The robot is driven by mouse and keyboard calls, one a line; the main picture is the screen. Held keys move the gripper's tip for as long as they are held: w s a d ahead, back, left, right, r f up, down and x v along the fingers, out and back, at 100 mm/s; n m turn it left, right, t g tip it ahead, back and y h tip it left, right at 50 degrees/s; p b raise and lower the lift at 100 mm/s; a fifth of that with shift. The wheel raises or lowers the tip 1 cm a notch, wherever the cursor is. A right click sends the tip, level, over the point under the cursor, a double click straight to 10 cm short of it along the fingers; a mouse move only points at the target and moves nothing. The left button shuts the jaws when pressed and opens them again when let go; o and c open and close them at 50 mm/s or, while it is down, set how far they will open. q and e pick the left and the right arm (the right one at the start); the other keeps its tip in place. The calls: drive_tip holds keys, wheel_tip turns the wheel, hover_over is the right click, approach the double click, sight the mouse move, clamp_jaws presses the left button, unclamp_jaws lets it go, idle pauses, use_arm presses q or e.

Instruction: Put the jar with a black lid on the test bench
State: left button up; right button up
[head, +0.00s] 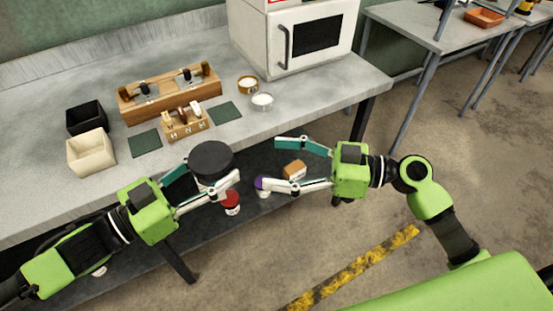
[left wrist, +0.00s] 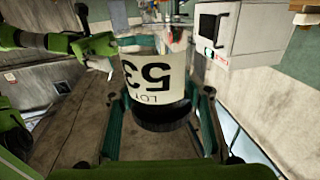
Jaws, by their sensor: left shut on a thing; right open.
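The jar with a black lid (head: 211,158) is in my left gripper (head: 212,174), at the bench's front edge in the head view. Its black lid hides most of its body there. In the left wrist view the jar (left wrist: 150,78) shows a pale body with upside-down "53" and "LOT" print, its lid at the bottom of the picture between the fingers. My right gripper (head: 270,163) is open and empty, fingers pointing left, in front of the bench. The grey test bench (head: 300,105) stretches across the head view. Whether the jar touches it cannot be told.
The bench carries a wooden rack (head: 170,93), a small block holder (head: 187,123), black (head: 86,117) and cream (head: 90,152) boxes, two small bowls and a white oven (head: 300,35).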

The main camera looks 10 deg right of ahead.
drive_tip(key=s+a+r+n+g+y, duration=0.1)
drive_tip(key=s+a+r+n, duration=0.15)
drive_tip(key=r, duration=0.25)
approach(194, 158)
drive_tip(key=x, duration=0.7)
drive_tip(key=shift+w+f, duration=0.35)
drive_tip(key=c, duration=1.3)
use_arm(q)
drive_tip(key=o, duration=1.3)
drive_tip(key=shift+o, duration=0.2)
